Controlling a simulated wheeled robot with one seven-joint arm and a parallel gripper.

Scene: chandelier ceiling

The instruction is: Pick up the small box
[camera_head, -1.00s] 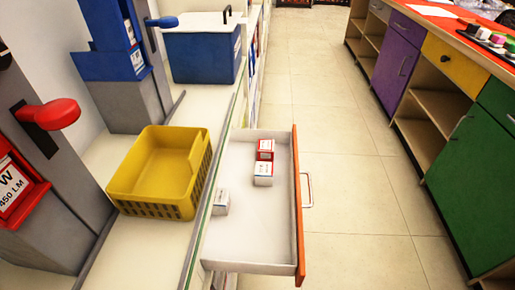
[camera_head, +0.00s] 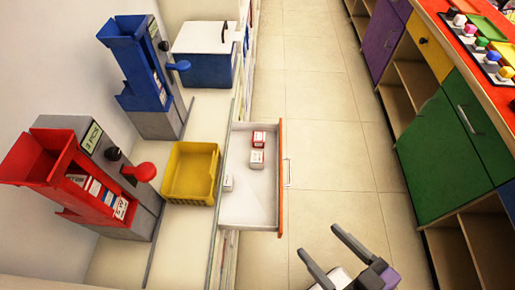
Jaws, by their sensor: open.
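An open drawer (camera_head: 262,205) with an orange front sticks out from the counter. Three small boxes lie in it. A red and white box (camera_head: 259,138) is at the far end, and another red and white box (camera_head: 257,157) is just nearer. A whitish small box (camera_head: 228,182) is by the drawer's left wall. My gripper (camera_head: 325,245) is at the bottom right of the drawer, over the floor. Its two dark fingers are spread wide with nothing between them, apart from the drawer and the boxes.
A yellow basket (camera_head: 190,172) stands on the counter left of the drawer. A red dispenser (camera_head: 75,175) and a blue dispenser (camera_head: 142,75) stand behind it, with a blue bin (camera_head: 205,68) farther along. Coloured cabinets (camera_head: 445,140) line the right. The floor (camera_head: 330,130) between is clear.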

